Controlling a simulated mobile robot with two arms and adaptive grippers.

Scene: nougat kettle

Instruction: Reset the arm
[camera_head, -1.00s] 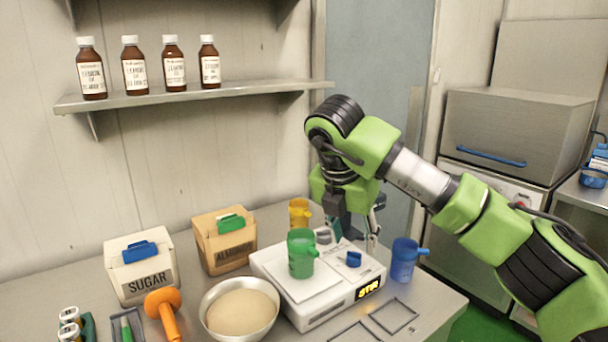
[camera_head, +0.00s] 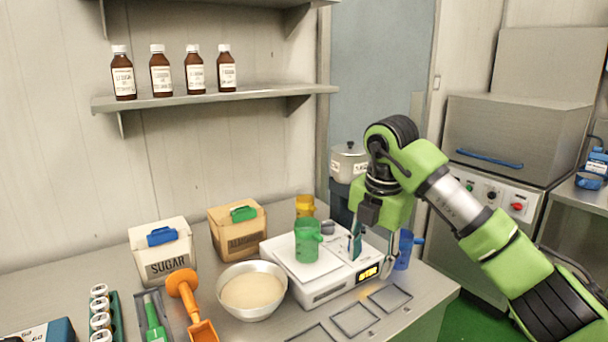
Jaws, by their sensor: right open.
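My right arm comes in from the right in the head view, and its gripper (camera_head: 372,250) points down over the right side of the white scale (camera_head: 318,291). The gripper is open, with nothing seen between its fingers. A green cup (camera_head: 307,240) stands upright on the scale plate, left of the gripper and apart from it. A blue cup (camera_head: 404,250) stands just right of the gripper, partly hidden behind a finger. The blue knob area of the scale is hidden by the gripper. My left gripper does not show.
A yellow cup (camera_head: 305,206) stands behind the scale. A bowl of pale powder (camera_head: 252,291), an orange scoop (camera_head: 183,290), a sugar box (camera_head: 163,259) and an almond box (camera_head: 238,231) stand left. A pot (camera_head: 349,162) stands behind. Brown bottles (camera_head: 160,72) line the shelf.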

